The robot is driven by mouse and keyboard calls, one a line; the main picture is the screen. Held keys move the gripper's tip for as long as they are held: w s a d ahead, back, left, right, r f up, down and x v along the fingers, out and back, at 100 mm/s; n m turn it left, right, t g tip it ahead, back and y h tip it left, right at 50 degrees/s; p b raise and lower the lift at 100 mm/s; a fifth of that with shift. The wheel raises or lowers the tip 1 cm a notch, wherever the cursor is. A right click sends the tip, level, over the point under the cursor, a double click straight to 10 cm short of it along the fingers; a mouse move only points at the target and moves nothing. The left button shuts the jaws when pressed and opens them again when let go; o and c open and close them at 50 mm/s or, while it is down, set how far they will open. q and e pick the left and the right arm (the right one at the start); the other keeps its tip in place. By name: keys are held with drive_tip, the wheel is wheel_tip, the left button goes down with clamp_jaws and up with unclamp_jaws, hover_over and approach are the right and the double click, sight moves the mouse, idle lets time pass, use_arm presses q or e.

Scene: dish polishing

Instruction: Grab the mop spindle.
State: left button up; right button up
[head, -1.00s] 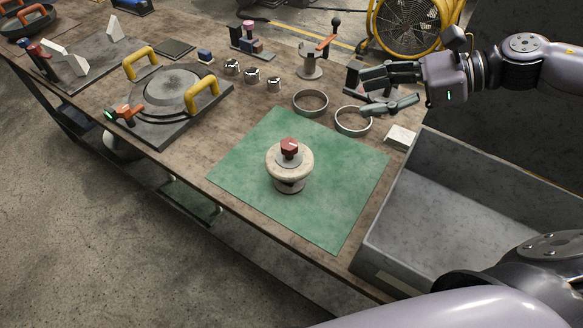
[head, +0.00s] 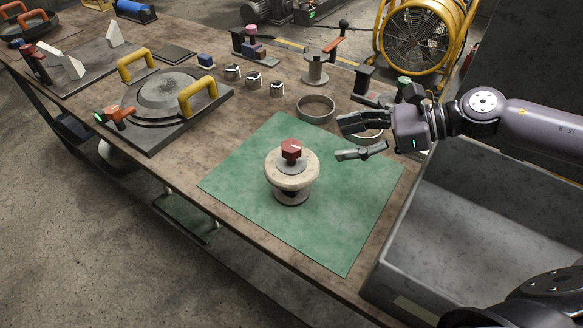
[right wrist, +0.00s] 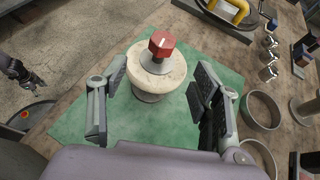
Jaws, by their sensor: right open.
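The mop spindle (head: 292,170) stands upright on the green mat (head: 235,180), with a red knob on top, a cream round pad and a metal base. My right gripper (head: 342,139) is open and empty, to the right of the spindle and apart from it, its fingers pointing left towards it. In the right wrist view the spindle (right wrist: 157,72) shows ahead, between the two spread fingers (right wrist: 160,90). What looks like my left gripper (right wrist: 22,76) shows small and dark at the left edge there; its jaws cannot be made out.
A grey bin (head: 480,255) stands at the right. A metal ring (head: 316,109) lies behind the mat, and another is partly hidden by my right gripper. A plate with yellow handles (head: 165,100) and small metal cups (head: 254,79) sit left and behind. The mat around the spindle is clear.

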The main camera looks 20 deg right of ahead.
sight(294, 145)
drive_tip(key=p+x, duration=0.4)
drive_tip(key=x, duration=0.3)
drive_tip(key=shift+w+a, duration=0.15)
drive_tip(key=shift+a, duration=0.05)
drive_tip(key=shift+w+a+p, duration=0.1)
drive_tip(key=shift+a+p, duration=0.05)
drive_tip(key=shift+p, duration=0.15)
drive_tip(key=p+x, duration=0.3)
drive_tip(key=x, duration=0.1)
drive_tip(key=shift+w, duration=0.3)
drive_tip(key=shift+w+a+f, duration=0.1)
drive_tip(key=shift+a+f, duration=0.1)
drive_tip(key=shift+f, duration=0.05)
drive_tip(key=shift+c, duration=0.4)
drive_tip(key=shift+c, duration=0.6)
clamp_jaws()
